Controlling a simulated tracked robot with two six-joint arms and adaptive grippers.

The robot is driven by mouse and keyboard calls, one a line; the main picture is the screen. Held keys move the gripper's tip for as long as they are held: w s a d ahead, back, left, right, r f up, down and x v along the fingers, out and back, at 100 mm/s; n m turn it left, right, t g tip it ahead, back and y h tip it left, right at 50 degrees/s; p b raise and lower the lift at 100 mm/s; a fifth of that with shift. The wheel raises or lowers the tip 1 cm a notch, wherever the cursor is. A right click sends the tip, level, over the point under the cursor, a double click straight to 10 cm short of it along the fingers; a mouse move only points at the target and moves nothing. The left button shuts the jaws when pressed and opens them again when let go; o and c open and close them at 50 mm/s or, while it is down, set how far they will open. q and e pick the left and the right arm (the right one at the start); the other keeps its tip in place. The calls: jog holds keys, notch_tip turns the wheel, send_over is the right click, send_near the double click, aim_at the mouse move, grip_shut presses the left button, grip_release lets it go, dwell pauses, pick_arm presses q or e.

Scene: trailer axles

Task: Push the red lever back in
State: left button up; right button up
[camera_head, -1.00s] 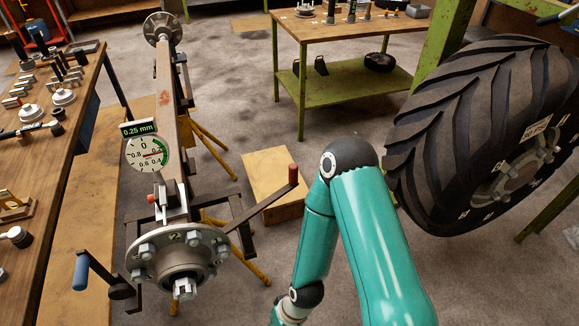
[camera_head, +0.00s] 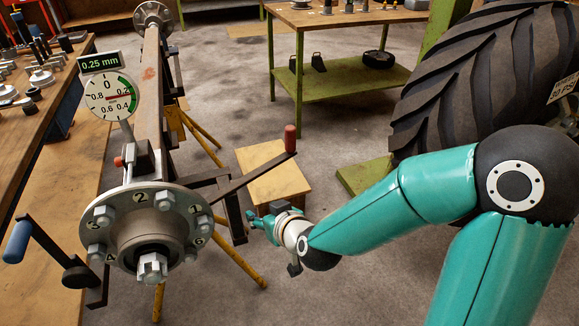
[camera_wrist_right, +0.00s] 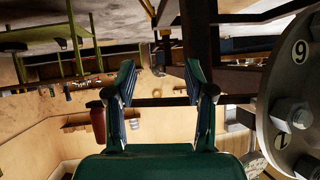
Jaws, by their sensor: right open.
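The red lever (camera_head: 290,138) is a red grip on the end of a dark bar that slants up and right from beside the axle hub (camera_head: 152,225). My right gripper (camera_head: 256,217) is open and empty, low and right of the hub, below the red grip. In the right wrist view its fingers (camera_wrist_right: 163,85) are spread. The red grip (camera_wrist_right: 97,122) is left of them there, and its dark bar crosses behind the finger gap. I cannot tell whether they touch. My left gripper is out of view.
A dial gauge (camera_head: 110,97) reading 0.25 mm stands above the hub. A blue-handled crank (camera_head: 18,242) is at left. A wooden box (camera_head: 272,172) sits behind the lever. A large tyre (camera_head: 480,95) is at right, a workbench (camera_head: 50,125) at left.

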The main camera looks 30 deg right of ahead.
jog(key=s+d+r+t+h+b, duration=0.1)
jog(key=d+r+t+h+b, duration=0.15)
jog(key=d+r+b, duration=0.2)
jog(key=m+t+h+b, duration=0.2)
jog(key=t+h, duration=0.1)
send_near(292, 139)
jog(key=b+x, duration=0.1)
jog(key=x, duration=1)
jog(key=shift+w+d, duration=0.1)
jog(key=shift+w, duration=0.2)
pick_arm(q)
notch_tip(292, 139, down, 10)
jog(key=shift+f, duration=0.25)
pick_arm(e)
grip_shut()
